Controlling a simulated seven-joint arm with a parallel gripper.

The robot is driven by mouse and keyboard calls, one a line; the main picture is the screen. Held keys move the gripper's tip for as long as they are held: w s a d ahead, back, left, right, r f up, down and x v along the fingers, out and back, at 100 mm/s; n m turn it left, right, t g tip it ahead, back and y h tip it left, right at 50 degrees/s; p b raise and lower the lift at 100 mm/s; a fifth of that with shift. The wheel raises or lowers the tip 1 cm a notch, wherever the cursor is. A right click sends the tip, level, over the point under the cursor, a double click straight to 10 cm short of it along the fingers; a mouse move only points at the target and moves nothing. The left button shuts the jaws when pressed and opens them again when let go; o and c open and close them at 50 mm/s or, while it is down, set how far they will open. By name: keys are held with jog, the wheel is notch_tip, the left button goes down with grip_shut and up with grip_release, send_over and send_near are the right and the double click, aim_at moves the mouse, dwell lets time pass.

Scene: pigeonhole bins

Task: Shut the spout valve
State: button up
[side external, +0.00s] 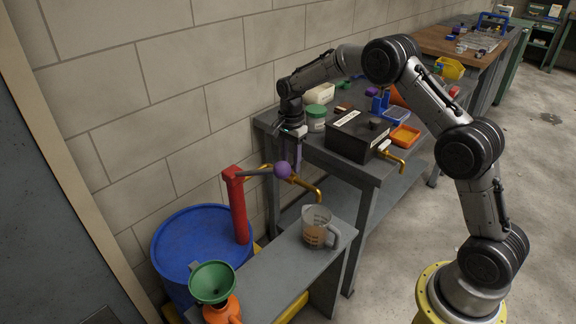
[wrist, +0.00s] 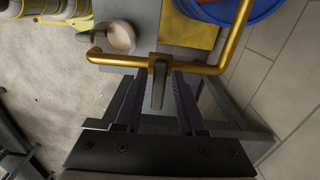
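A brass spout (side external: 309,187) runs out from a red hand pump (side external: 237,205) and bends down above a measuring jug (side external: 317,228) holding brown liquid. In the wrist view the spout (wrist: 125,61) crosses the picture. Its valve has a dark lever (wrist: 158,92) lying across the pipe's line. My gripper (wrist: 157,78) is open, with one purple finger on each side of the lever; gaps show on both sides. The valve is mostly hidden there.
The pump stands on a blue drum (side external: 170,245). A green funnel (side external: 212,283) sits in an orange can (side external: 222,312). The jug stands on a low grey bench (side external: 265,275). A black box (side external: 357,136) and several small items crowd the workbench behind.

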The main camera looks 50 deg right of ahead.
aim_at(291, 164)
jog(key=shift+r, duration=3)
